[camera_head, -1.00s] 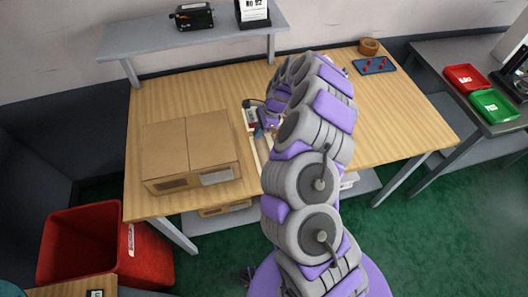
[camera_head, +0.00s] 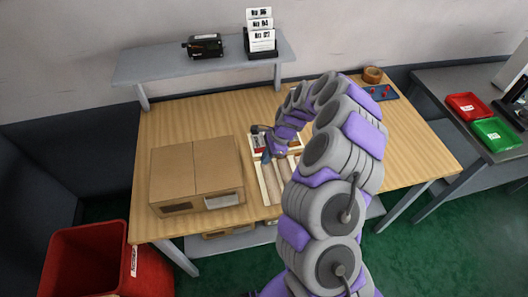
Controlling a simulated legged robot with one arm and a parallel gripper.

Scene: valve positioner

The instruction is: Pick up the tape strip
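I cannot make out a tape strip for certain. My gripper (camera_head: 269,157) is small in view and points down over a pale tray (camera_head: 258,183) on the wooden table, just right of the cardboard box. My own arm arches over the table and hides the right part of this tray. I cannot tell whether the fingers are open or shut, or whether they hold anything. A dark and red-white item (camera_head: 259,143) lies in the upper left of the tray, close beside the gripper.
A closed cardboard box (camera_head: 195,170) stands left of the tray. A brown ring-shaped roll (camera_head: 372,75) and a blue tray with red pieces (camera_head: 382,92) lie at the back right. A grey shelf (camera_head: 160,66) overhangs the back. The table's right part (camera_head: 415,140) is clear.

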